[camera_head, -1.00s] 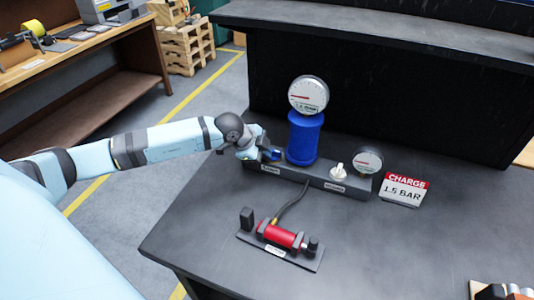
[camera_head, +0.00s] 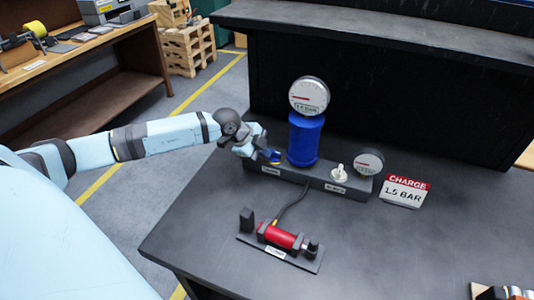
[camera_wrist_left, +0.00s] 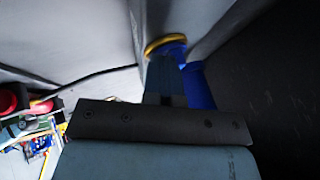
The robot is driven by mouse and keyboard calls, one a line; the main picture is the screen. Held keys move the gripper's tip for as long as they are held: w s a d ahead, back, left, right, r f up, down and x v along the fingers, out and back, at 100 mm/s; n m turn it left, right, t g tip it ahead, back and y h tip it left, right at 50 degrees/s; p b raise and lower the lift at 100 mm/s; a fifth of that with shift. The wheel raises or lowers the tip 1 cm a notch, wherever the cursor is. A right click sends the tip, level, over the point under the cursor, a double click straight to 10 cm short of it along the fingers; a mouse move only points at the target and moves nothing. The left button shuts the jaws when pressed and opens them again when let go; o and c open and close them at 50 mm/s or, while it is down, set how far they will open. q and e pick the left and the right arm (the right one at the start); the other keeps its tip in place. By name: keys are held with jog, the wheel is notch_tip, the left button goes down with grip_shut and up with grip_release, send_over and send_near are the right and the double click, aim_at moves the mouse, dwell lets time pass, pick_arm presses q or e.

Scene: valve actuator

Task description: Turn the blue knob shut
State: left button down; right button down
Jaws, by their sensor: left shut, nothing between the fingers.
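The blue knob (camera_head: 275,155) sits at the left end of the dark manifold block (camera_head: 318,181), mostly hidden by my left gripper (camera_head: 267,154). In the left wrist view the blue knob (camera_wrist_left: 172,50) shows with a yellow ring (camera_wrist_left: 165,43) just beyond my fingertips. My left gripper (camera_wrist_left: 166,72) is shut with nothing between its fingers, right at the knob. I cannot tell whether the fingers touch it. My right gripper is out of view.
A blue cylinder (camera_head: 305,140) with a gauge (camera_head: 309,96) on top stands just right of the knob. A white knob (camera_head: 339,173), a smaller gauge (camera_head: 368,162) and a "CHARGE 1.5 BAR" sign (camera_head: 405,191) are further right. A red actuator (camera_head: 279,237) lies in front. The right tabletop is mostly clear.

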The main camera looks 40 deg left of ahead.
pick_arm(q)
jog(key=shift+w+a+m+g+h, duration=0.25)
jog(key=shift+m+g+h, duration=0.25)
jog(key=shift+m, duration=0.5)
jog(key=m, duration=0.1)
jog(key=m+g+h, duration=0.1)
jog(key=m, duration=0.1)
jog(key=w+a+m+g, duration=0.1)
jog(key=shift+h+b, duration=0.3)
jog(key=m+g, duration=0.2)
jog(key=m, duration=0.1)
jog(key=shift+w+b, duration=0.3)
jog(key=shift+w, duration=0.1)
jog(key=shift+w+m+g+b, duration=0.35)
jog(key=shift+m+g, duration=0.4)
jog(key=shift+m, duration=0.45)
jog(key=shift+w+m+g+b, duration=0.2)
jog(key=shift+w+m+g, duration=0.15)
jog(key=shift+m+g, duration=0.65)
jog(key=shift+t, duration=0.25)
jog(key=shift+w, duration=0.15)
